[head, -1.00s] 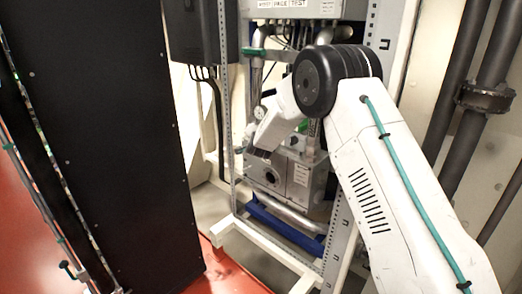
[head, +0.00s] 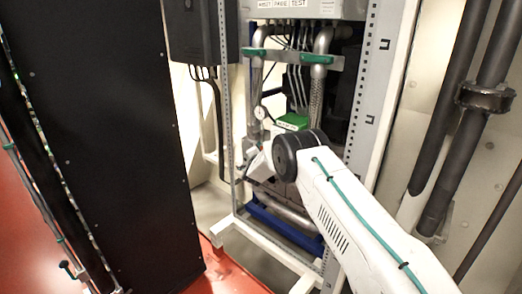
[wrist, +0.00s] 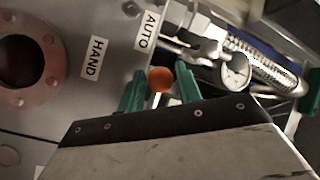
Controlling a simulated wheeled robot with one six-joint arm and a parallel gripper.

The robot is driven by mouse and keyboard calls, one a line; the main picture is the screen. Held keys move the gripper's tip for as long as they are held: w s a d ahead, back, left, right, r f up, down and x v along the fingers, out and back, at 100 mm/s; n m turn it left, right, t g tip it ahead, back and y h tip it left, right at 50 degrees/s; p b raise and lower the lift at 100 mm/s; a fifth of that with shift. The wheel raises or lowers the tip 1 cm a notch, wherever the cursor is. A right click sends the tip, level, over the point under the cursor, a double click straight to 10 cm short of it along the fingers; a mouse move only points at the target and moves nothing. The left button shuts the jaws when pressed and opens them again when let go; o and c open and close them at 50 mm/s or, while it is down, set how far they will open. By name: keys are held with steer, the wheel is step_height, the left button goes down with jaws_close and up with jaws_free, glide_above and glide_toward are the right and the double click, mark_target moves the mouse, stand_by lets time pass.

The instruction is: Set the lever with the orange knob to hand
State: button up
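The orange knob (wrist: 161,79) shows in the wrist view between the two green fingers of my gripper (wrist: 160,82). The fingers stand apart, one on each side of the knob, with slight gaps visible; firm contact is not evident. The lever's shaft is hidden. The AUTO label (wrist: 150,31) is just above the knob, and the HAND label (wrist: 95,58) is to its left, on the grey panel (wrist: 75,100). In the head view my white wrist (head: 260,163) is at the equipment in the frame, and the knob and fingers cannot be made out.
A round port with a reddish flange (wrist: 52,58) is left of HAND. A pressure gauge (wrist: 235,71) and a braided hose (wrist: 272,70) are close on the right. In the head view a black cabinet (head: 105,130) stands left and dark pipes (head: 465,130) run at right.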

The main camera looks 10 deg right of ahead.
steer(key=shift+w+d, duration=0.15)
steer(key=shift+w, duration=0.2)
steer(key=c, duration=0.7)
steer(key=shift+o, duration=0.2)
